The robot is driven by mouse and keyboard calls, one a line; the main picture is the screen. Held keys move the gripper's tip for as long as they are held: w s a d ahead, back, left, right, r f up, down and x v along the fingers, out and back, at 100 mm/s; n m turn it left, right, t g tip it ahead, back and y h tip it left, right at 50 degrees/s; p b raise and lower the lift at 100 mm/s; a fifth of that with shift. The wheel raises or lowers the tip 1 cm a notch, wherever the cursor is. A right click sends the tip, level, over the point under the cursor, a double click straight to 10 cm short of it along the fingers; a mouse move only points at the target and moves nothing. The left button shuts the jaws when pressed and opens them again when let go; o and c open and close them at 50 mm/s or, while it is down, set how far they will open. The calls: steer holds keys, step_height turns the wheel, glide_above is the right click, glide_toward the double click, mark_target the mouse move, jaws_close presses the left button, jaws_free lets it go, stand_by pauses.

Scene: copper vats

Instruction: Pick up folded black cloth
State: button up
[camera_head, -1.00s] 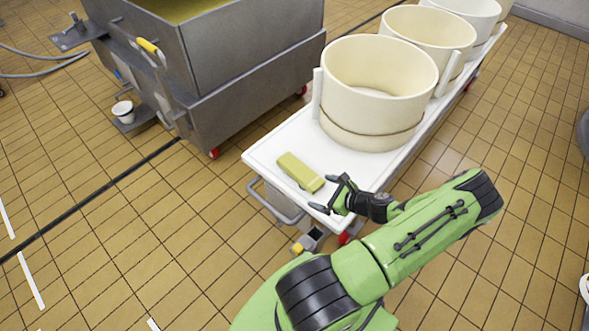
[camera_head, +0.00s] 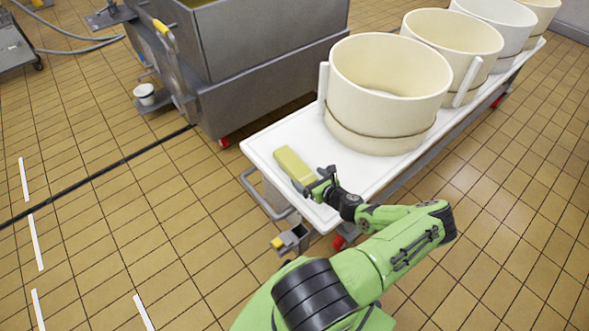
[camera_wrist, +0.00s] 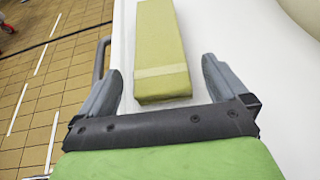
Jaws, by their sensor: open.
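I see no folded black cloth in either view. A yellow-green oblong block (camera_head: 291,162) with a paler band near one end lies on the white cart top (camera_head: 262,150), near its front corner. My gripper (camera_head: 318,182) is open at the block's near end. In the wrist view the block (camera_wrist: 161,40) lies lengthwise between the two grey fingers of my gripper (camera_wrist: 158,72), with gaps on both sides. It is not gripped. The far end of the block is cut off by the top of the wrist view.
Large cream round tubs (camera_head: 388,85) stand on the cart behind the block. A grey metal vat (camera_head: 262,50) on red-wheeled casters stands to the left, with a small white bucket (camera_head: 145,95) beside it. The tiled floor at left is mostly clear.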

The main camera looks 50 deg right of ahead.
mark_target(305, 176)
steer(key=b+x, duration=0.1)
steer(key=x, duration=0.2)
steer(key=shift+w+f, duration=0.2)
steer(key=shift+w+d, duration=0.2)
steer(key=shift+w, duration=0.2)
steer(key=c, duration=1.1)
